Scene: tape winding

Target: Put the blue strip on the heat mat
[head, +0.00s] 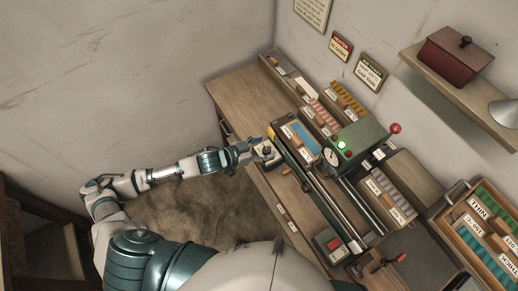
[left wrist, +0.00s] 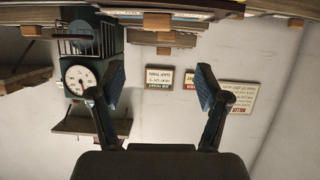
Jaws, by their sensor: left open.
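A blue strip (head: 303,136) lies in a labelled tray on the workbench, beside the green machine, in the head view. My left gripper (head: 268,151) is at the bench's near edge, left of that tray and apart from the blue strip. In the left wrist view my left gripper (left wrist: 161,88) is open, with nothing between its fingers. No surface shows clearly as the heat mat; a dark flat plate (head: 418,238) lies at the lower right of the head view, but I cannot tell what it is. My right gripper is not in view.
The green machine (head: 358,141) has a gauge, lit button and red-knobbed lever. Metal rails (head: 335,207) run along the bench towards a red-button box (head: 334,244). Racks of coloured pieces (head: 322,114) stand behind. A wooden crate (head: 484,230) is at right. The bench's far left end (head: 240,92) is clear.

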